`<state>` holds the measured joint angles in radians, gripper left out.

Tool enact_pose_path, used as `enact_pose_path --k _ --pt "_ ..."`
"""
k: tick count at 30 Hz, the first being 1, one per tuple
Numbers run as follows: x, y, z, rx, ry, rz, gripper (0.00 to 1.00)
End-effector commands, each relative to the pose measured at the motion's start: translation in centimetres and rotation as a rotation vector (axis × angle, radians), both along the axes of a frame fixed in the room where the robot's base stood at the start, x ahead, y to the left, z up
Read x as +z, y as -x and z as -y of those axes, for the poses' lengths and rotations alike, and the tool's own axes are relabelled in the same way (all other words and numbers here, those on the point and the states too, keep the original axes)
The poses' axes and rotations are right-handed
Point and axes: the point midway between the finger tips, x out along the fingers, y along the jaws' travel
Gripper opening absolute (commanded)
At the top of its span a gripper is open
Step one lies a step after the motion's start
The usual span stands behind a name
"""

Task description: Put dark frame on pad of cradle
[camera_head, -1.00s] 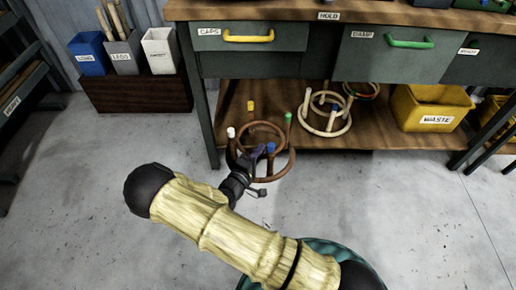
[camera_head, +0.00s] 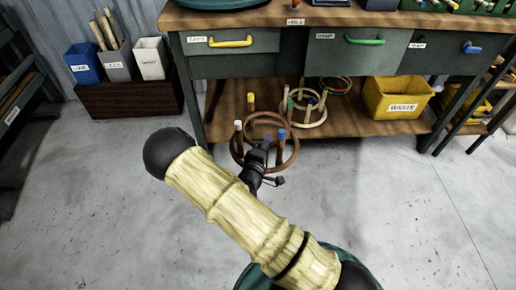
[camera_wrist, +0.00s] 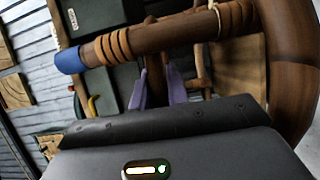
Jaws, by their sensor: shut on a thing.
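The dark frame (camera_head: 294,155) is brown rattan, with two rings and posts capped white, yellow, blue and green. It is in front of the workbench's lower shelf in the head view. My gripper (camera_head: 260,152) is shut on it, apparently at a post. In the wrist view, my purple fingers (camera_wrist: 160,88) are beside a dark upright of the frame. A blue-capped post of the dark frame (camera_wrist: 150,40) with tan bindings crosses above them, and a thick ring curves at right. I cannot make out the cradle or its pad in any view.
The workbench (camera_head: 250,17) has drawers with yellow and green handles. A pale frame (camera_head: 312,119) and a yellow waste bin (camera_head: 398,98) are on its lower shelf (camera_head: 365,127). Three bins (camera_head: 117,62) stand at left on a brown box (camera_head: 125,99). The grey floor (camera_head: 90,200) is clear.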

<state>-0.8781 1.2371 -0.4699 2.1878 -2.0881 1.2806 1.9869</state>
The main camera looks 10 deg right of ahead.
Motion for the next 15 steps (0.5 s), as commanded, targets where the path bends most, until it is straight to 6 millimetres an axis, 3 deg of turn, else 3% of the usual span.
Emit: enact_pose_path --k 1,9,15 --pt "1.6 -0.2 0.9 0.005 0.001 0.005 0.00" --pt "6.9 -0.5 4.7 0.090 0.001 0.004 0.00" --pt "8.8 -0.3 6.2 0.148 0.001 0.004 0.00"
